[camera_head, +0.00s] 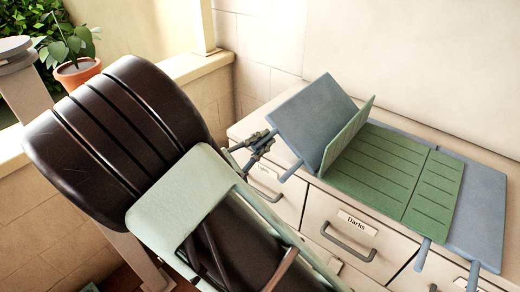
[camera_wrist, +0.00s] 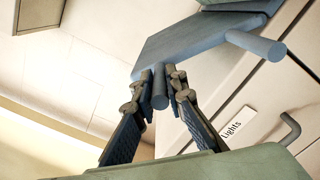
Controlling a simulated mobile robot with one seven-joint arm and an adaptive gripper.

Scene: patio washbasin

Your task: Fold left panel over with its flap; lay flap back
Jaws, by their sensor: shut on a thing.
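A blue folding board lies on a drawer cabinet. Its left panel (camera_head: 312,112) also shows in the wrist view (camera_wrist: 195,38) and looks bare; how far it is tilted I cannot tell. A green flap (camera_head: 347,135) stands up steeply along that panel's right side. More green ribbed sheet lies flat on the middle (camera_head: 375,165) and to the right (camera_head: 433,192). My gripper (camera_wrist: 160,92) is shut on a blue peg handle (camera_wrist: 160,98) at the left panel's near left corner. A second blue peg (camera_head: 292,171) sticks out farther right, free of the gripper (camera_wrist: 258,45).
The right blue panel (camera_head: 480,205) lies flat, with pegs (camera_head: 422,256) over the cabinet's front edge. Drawers with handles (camera_head: 350,245) sit below, labelled Darks and Lights (camera_wrist: 232,129). A wall stands close behind. A potted plant (camera_head: 78,72) is at far left.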

